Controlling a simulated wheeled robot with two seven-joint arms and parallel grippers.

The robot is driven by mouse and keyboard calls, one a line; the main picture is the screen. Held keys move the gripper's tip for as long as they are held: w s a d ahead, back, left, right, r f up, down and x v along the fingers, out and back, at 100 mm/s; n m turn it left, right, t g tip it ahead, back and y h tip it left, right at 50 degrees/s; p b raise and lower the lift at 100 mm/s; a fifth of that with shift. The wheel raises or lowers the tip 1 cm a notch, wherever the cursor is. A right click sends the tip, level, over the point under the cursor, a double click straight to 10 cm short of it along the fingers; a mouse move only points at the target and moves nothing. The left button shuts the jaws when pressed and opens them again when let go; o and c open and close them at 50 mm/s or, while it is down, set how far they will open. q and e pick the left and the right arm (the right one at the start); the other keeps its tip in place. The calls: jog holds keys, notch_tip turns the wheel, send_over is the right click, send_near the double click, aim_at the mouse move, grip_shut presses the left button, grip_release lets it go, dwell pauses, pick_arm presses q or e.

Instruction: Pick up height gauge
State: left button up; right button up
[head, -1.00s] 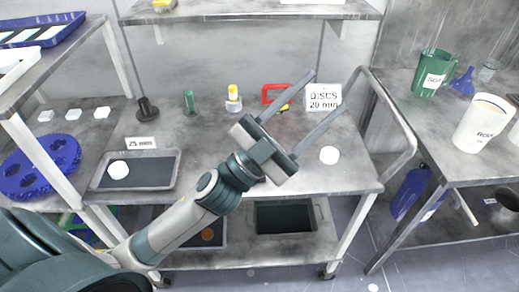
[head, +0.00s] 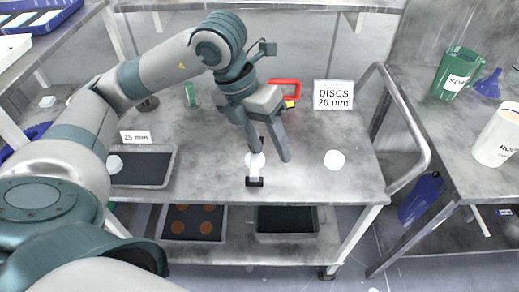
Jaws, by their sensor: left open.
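What looks like the height gauge, a small stand with a black base (head: 254,182) and a pale upright part, is near the front edge of the bench in the head view. My left gripper (head: 270,154) points down just behind and above it, with its two fingers apart and nothing clearly between them. The left finger partly covers the gauge's upper part, so I cannot tell whether they touch. My right gripper is out of view.
The steel bench (head: 210,150) holds a grey tray (head: 145,170) at left, a white disc (head: 334,160) at right, a red-framed tool (head: 285,84) and a "DISCS 20 mm" sign (head: 333,95) behind. A curved rail (head: 408,120) bounds its right side.

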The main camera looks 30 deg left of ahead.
pick_arm(q)
jog(key=w+a+r+n+y, duration=0.1)
jog(key=a+y, duration=0.1)
jog(key=a, duration=0.2)
jog(key=w+a+r+n+t+y, duration=0.1)
jog(key=w+a+y, duration=0.1)
jog(key=a, duration=0.3)
jog(key=shift+w+a+r+t, duration=0.15)
jog(key=shift+w+r+t, duration=0.05)
jog(key=shift+r+t, duration=0.1)
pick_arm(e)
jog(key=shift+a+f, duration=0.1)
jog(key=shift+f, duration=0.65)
pick_arm(q)
jog(key=shift+f, duration=0.1)
jog(key=x, duration=1.1)
jog(key=shift+f+p, duration=0.35)
jog(key=shift+p, duration=0.05)
jog(key=shift+w+f, duration=0.1)
jog(key=shift+f, duration=0.1)
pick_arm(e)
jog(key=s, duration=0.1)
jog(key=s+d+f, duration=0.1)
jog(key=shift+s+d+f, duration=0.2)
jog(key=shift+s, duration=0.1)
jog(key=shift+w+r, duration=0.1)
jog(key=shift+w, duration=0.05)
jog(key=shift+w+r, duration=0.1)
